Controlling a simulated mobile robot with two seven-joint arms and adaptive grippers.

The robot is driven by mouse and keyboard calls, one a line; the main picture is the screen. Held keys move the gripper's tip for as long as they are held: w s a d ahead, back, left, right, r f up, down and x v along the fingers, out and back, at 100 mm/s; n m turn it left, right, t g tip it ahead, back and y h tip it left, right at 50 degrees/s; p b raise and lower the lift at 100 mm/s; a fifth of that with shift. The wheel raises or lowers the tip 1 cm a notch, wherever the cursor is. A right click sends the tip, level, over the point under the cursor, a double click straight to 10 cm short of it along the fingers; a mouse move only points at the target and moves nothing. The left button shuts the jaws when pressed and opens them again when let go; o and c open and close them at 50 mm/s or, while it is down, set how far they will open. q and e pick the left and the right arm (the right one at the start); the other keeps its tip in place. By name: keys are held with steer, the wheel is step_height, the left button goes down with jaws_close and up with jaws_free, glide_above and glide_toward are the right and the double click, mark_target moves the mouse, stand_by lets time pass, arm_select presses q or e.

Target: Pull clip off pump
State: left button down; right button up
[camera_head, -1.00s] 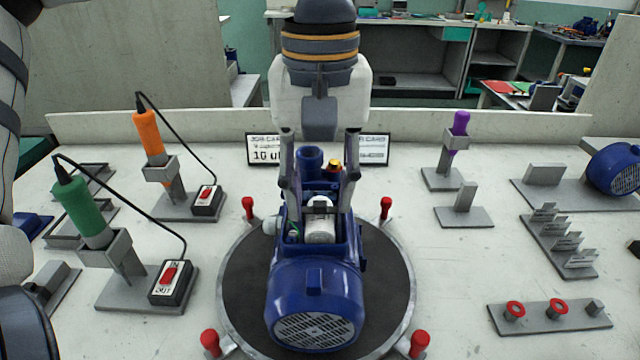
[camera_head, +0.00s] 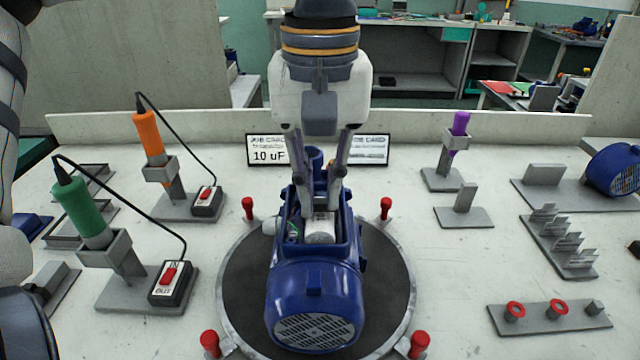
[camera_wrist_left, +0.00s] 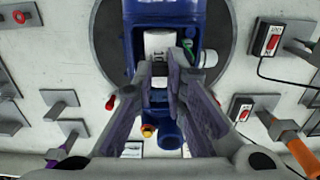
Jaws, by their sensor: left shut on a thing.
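The blue pump (camera_head: 314,290) lies on a round dark turntable (camera_head: 240,290), its grilled end facing me. A white cylinder (camera_head: 321,237) sits in its open top and also shows in the left wrist view (camera_wrist_left: 160,44). My left gripper (camera_head: 319,207) reaches down over the pump. My right gripper is not in view.
Red-topped posts (camera_head: 386,207) ring the turntable. Orange (camera_head: 149,134) and green (camera_head: 84,212) tools with switch boxes stand left. A purple-handled tool (camera_head: 459,125), a finned rack (camera_head: 560,240) and a plate with red rings (camera_head: 550,315) are right. A job card (camera_head: 267,151) stands behind.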

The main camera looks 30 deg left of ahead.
arm_select(q)
steer(key=shift+r, duration=2)
